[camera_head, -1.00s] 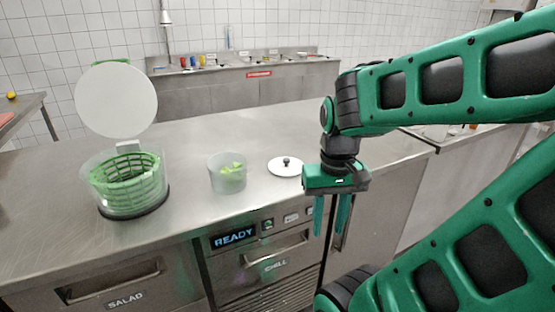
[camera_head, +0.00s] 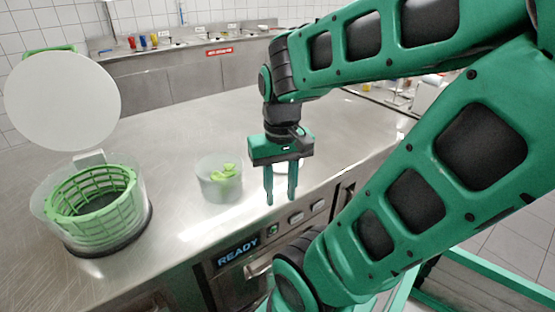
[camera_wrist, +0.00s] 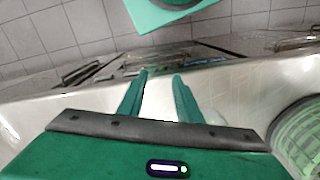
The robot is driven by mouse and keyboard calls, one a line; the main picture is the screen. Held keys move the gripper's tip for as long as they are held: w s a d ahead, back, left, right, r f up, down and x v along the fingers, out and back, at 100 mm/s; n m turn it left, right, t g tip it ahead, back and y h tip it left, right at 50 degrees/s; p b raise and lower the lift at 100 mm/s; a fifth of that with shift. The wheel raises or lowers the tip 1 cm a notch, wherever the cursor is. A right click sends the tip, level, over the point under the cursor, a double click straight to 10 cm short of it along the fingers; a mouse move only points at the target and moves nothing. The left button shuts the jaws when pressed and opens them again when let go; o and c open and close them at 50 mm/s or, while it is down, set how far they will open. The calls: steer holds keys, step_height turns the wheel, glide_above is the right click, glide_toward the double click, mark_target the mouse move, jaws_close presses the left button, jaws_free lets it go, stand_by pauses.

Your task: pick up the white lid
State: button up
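The small white lid (camera_head: 298,164) lies flat on the steel counter, right of the clear tub. My gripper now covers most of it in the head view, and its dark knob is hidden.
A clear tub (camera_head: 219,190) with green leaves stands left of my gripper. A salad spinner with a green basket (camera_head: 95,200) stands further left, under a large raised white disc (camera_head: 62,100). The counter (camera_head: 190,135) behind the tub is clear. Drawers with a READY display (camera_head: 238,252) are below.

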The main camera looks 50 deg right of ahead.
steer(key=shift+o, duration=0.6)
steer(key=shift+s+r, duration=0.2)
steer(key=shift+s, duration=0.15)
steer(key=w+d+r+n, duration=0.6)
steer(key=w+d+n, duration=0.2)
steer(key=n, duration=0.1)
steer(key=n+y, duration=0.1)
steer(key=n, duration=0.9)
glide_above(282, 168)
steer(key=w+d, duration=0.2)
steer(key=d, duration=0.3)
steer(key=f, duration=0.3)
steer(key=shift+s+a+t, duration=0.15)
steer(key=shift+s+t, duration=0.1)
steer(key=shift+t, duration=0.15)
steer(key=shift+w+a+f, duration=0.2)
steer(key=shift+f, duration=0.7)
steer(key=shift+w+a+f, duration=0.15)
steer(key=shift+f, duration=0.75)
steer(key=shift+w+a+f, duration=0.2)
steer(key=shift+f, duration=0.7)
steer(key=shift+c, duration=0.6)
jaws_close()
